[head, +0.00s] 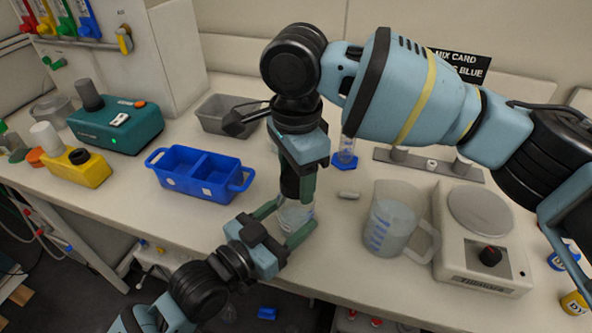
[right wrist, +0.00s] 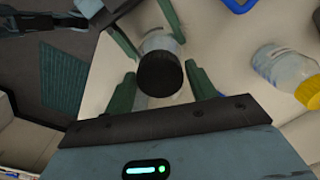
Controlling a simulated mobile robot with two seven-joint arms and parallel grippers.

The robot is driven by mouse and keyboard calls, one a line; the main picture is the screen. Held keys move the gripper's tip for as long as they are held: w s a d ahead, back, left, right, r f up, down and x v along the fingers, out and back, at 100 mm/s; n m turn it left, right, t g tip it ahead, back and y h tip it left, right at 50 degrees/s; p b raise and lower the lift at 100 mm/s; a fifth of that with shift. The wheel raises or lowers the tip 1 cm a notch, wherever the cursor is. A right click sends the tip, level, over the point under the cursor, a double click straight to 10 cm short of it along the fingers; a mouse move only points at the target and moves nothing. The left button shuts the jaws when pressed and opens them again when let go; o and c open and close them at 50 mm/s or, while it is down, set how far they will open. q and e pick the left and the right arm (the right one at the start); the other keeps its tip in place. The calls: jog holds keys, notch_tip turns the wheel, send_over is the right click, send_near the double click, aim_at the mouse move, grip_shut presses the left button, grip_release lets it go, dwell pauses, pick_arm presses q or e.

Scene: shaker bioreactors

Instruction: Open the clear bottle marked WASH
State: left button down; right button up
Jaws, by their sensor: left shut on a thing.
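The clear bottle (head: 294,214) stands at the front edge of the bench, with its black cap (right wrist: 160,74) facing up into the right wrist view. I cannot read a WASH mark on it. My left gripper (head: 291,222) is shut on the bottle's body from the front, and its green fingers also show in the right wrist view. My right gripper (right wrist: 160,72) points down from above, its fingers on either side of the cap. Narrow gaps show between the cap and these fingers, so it looks open. In the head view the right gripper (head: 298,185) largely hides the cap.
A blue two-part bin (head: 208,188) stands left of the bottle, a clear beaker (head: 388,240) and a scale (head: 470,279) to the right. A yellow-capped bottle (right wrist: 283,72) is near in the right wrist view. A grey tray (head: 212,124) stands behind.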

jog(key=c, duration=0.7)
jog(key=n, duration=0.7)
jog(key=shift+n, duration=0.3)
jog(key=n, duration=1.4)
jog(key=shift+r, duration=0.1)
jog(key=n, duration=0.4)
jog(key=shift+n, duration=0.4)
jog(key=n, duration=1.7)
jog(key=shift+n, duration=0.3)
jog(key=n, duration=0.8)
jog(key=shift+r, duration=0.1)
jog(key=n, duration=0.7)
